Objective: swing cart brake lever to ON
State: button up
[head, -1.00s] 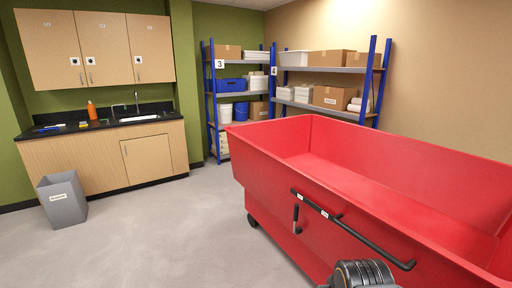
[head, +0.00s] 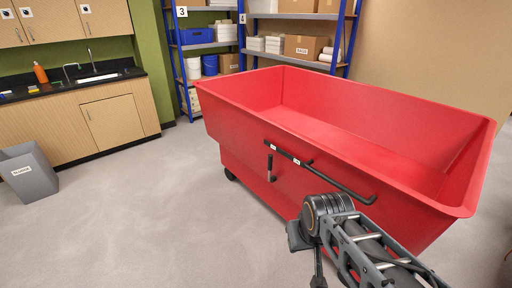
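The red cart (head: 400,190) fills the middle and right of the head view, a deep open tub on small dark wheels. My gripper itself does not show.
A dark push handle (head: 345,184) juts from the cart's side just right of the lever. A grey bin (head: 28,172) stands at the left by the sink counter (head: 70,84). Blue shelving stands behind the cart. The grey floor left of the cart is clear.

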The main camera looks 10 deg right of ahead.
aim_at(273, 178)
jog(key=u, duration=0.4)
jog(key=i, duration=1)
jog(key=u, duration=0.6)
jog(key=i, duration=0.8)
jog(key=u, duration=0.05)
